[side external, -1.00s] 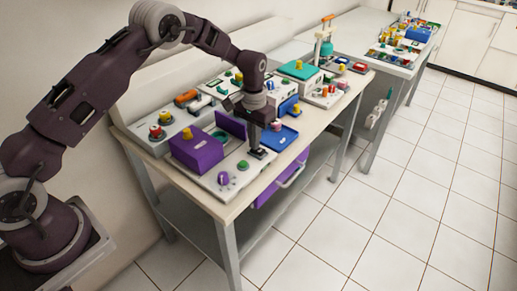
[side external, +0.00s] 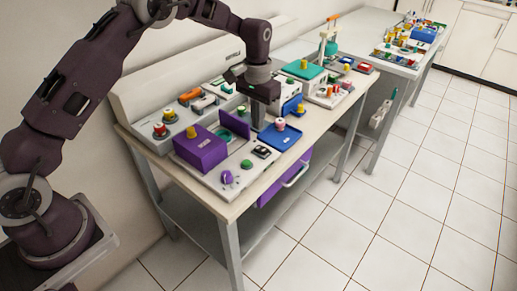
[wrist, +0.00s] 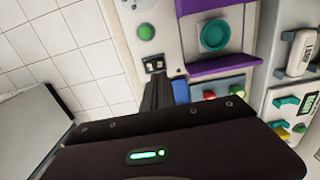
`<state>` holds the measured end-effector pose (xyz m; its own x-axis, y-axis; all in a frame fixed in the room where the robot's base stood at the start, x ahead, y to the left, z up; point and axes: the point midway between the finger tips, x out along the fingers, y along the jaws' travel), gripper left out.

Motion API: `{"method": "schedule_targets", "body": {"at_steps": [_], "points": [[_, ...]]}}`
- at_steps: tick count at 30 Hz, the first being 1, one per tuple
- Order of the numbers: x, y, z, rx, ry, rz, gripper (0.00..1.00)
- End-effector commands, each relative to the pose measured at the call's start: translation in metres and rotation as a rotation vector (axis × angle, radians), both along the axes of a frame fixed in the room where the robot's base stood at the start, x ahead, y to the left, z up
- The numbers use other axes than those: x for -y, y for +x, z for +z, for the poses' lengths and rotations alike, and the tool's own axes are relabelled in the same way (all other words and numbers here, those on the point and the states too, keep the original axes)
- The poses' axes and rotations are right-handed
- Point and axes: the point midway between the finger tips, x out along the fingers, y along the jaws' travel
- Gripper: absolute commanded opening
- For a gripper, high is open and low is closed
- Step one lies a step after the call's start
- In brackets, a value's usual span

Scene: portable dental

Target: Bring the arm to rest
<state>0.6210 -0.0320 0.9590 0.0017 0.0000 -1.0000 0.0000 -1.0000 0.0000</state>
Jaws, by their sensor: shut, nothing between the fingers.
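My gripper (side external: 258,118) points down above the dental unit's white panel (side external: 215,178), between the purple open lid and the blue tray. It is shut with nothing between its fingers. It appears apart from the panel, though the exact height is hard to tell. In the wrist view the dark closed fingers (wrist: 157,92) show just below a small black rocker switch (wrist: 154,63). The same switch is uncovered in the side view (side external: 262,152).
A purple box (side external: 200,150), blue tray (side external: 280,137) and green button (side external: 246,164) are close around my gripper. A teal-topped unit (side external: 303,69) stands further right. A purple drawer (side external: 285,183) with a handle is under the tabletop. The tiled floor in front is clear.

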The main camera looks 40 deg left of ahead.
Motion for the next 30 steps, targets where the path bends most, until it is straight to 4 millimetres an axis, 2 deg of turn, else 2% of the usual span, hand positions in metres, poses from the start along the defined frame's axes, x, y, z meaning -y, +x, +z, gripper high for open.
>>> {"method": "schedule_targets", "body": {"at_steps": [2,5,6,8,9,11,13,15,18,21,24,30], "points": [[0.001,-0.006,0.026,0.026,-0.003,0.003,0.00],[0.003,-0.034,0.089,0.088,-0.009,0.010,0.00],[0.004,-0.052,0.117,0.117,-0.012,0.012,0.00],[0.006,-0.085,0.154,0.162,-0.015,0.013,0.00],[0.007,-0.109,0.175,0.193,-0.017,0.013,0.00],[0.009,-0.149,0.202,0.242,-0.019,0.012,0.00],[0.011,-0.200,0.222,0.299,-0.019,0.010,0.00],[0.013,-0.249,0.230,0.354,-0.017,0.008,0.00],[0.014,-0.307,0.224,0.419,-0.010,0.003,0.00],[0.014,-0.343,0.211,0.464,-0.004,0.001,0.00],[0.014,-0.360,0.201,0.486,-0.001,0.000,0.00],[0.014,-0.365,0.198,0.490,0.000,0.000,0.00]]}}
